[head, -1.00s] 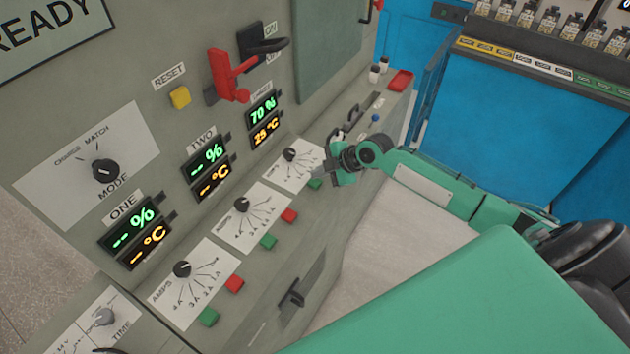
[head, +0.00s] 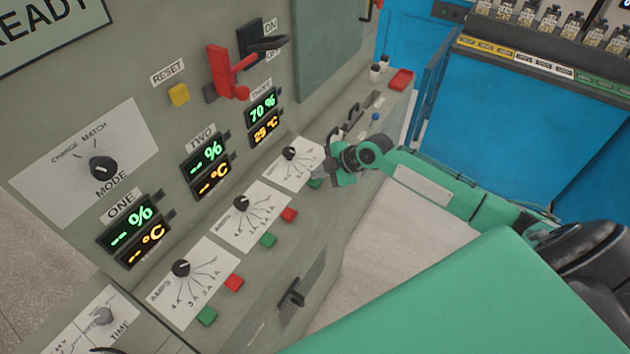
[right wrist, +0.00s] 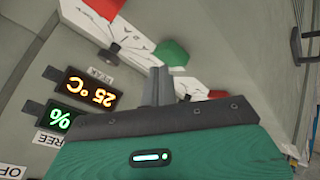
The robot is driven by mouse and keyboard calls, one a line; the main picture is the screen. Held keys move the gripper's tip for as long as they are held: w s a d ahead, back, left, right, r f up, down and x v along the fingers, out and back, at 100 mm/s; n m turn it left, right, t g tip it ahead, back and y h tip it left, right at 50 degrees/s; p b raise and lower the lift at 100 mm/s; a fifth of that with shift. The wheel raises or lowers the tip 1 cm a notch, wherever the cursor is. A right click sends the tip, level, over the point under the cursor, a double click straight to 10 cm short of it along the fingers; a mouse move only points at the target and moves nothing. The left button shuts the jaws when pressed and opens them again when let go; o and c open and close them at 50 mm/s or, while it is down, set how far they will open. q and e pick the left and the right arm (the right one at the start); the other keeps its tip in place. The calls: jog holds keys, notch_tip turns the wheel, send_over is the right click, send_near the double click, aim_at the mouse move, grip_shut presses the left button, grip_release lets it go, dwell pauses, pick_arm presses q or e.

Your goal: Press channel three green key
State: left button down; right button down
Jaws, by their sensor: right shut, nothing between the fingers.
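Channel three's display (head: 262,115) reads 70 % and 25 °C on the sloping grey console. Its green key (head: 315,184) sits below the third amps panel (head: 296,168), partly beside my right gripper (head: 327,175). The right gripper is shut and empty, right at that key. In the right wrist view the closed fingertips (right wrist: 160,72) point toward a green key (right wrist: 172,52) just beyond them. I cannot tell whether they touch it. A red key (right wrist: 217,94) is partly hidden behind the gripper body. My left gripper is not in view.
Channel two's green key (head: 268,240) and red key (head: 289,214), and channel one's green key (head: 207,317) and red key (head: 234,282), lie nearer along the console. A red lever (head: 221,75) and yellow reset button (head: 179,95) are above. A black handle (head: 292,294) projects from the front.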

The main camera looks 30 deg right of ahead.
aim_at(319, 181)
jog(key=shift+f+b, duration=0.35)
jog(key=shift+f, duration=0.15)
dwell(0.6)
dwell(0.3)
jog(key=shift+r+p, duration=0.55)
jog(key=shift+r, duration=0.35)
jog(key=shift+r, duration=0.1)
jog(key=shift+r+p, duration=1.7)
jog(key=shift+r, duration=0.75)
